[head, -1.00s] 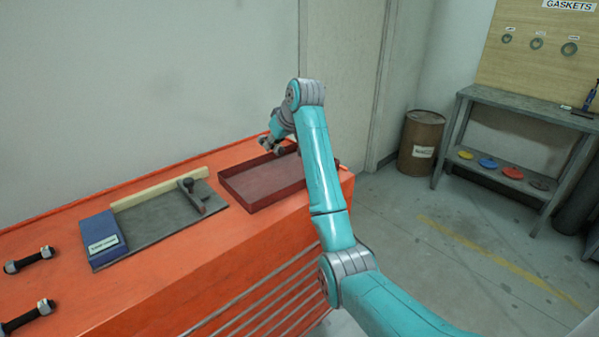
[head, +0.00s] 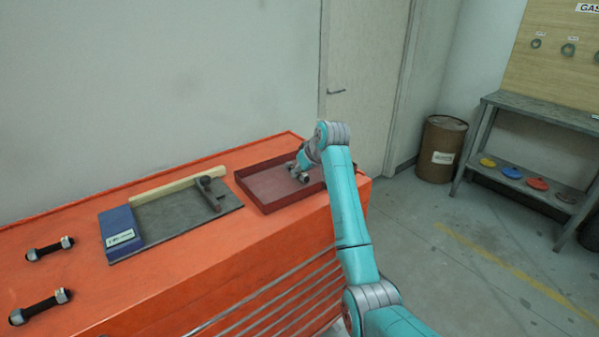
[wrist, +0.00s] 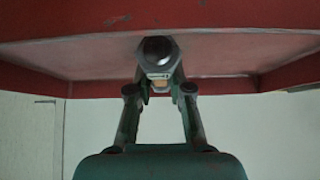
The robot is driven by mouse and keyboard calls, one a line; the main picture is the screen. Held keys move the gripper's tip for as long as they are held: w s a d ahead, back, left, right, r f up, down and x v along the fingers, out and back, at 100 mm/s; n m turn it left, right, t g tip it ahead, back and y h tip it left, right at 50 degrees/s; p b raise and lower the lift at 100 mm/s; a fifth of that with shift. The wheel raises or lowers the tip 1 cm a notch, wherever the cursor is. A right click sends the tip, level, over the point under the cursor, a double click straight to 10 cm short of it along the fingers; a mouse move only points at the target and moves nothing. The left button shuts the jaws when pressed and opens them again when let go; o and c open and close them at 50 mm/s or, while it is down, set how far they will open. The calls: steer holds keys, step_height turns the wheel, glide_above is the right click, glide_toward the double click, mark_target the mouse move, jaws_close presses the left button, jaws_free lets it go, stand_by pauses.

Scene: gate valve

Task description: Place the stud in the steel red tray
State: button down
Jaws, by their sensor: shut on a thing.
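The steel red tray (head: 262,207) sits at the right end of the orange cabinet top, with red walls and a dull floor. In the wrist view its red wall (wrist: 290,75) and greyish floor show. My gripper (head: 299,172) is low over the tray, inside its outline towards the right. In the wrist view my gripper (wrist: 160,82) is shut on a stud, whose metal nut end (wrist: 157,50) points at the camera. I cannot tell whether the stud touches the tray floor.
Left of the tray lie a grey mat (head: 180,222) with a dark tool (head: 209,192), a wooden strip (head: 165,186) and a blue box (head: 120,231). Two more studs lie at the far left, one at the back (head: 50,248) and one in front (head: 40,306).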

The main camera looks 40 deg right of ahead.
steer(key=shift+f, duration=0.15)
steer(key=c, duration=1.1)
jaws_free()
steer(key=shift+f, duration=0.1)
steer(key=shift+s+r, duration=0.1)
steer(key=shift+r, duration=0.25)
steer(key=v, duration=1.1)
steer(key=shift+s+r, duration=0.15)
steer(key=shift+s, duration=0.1)
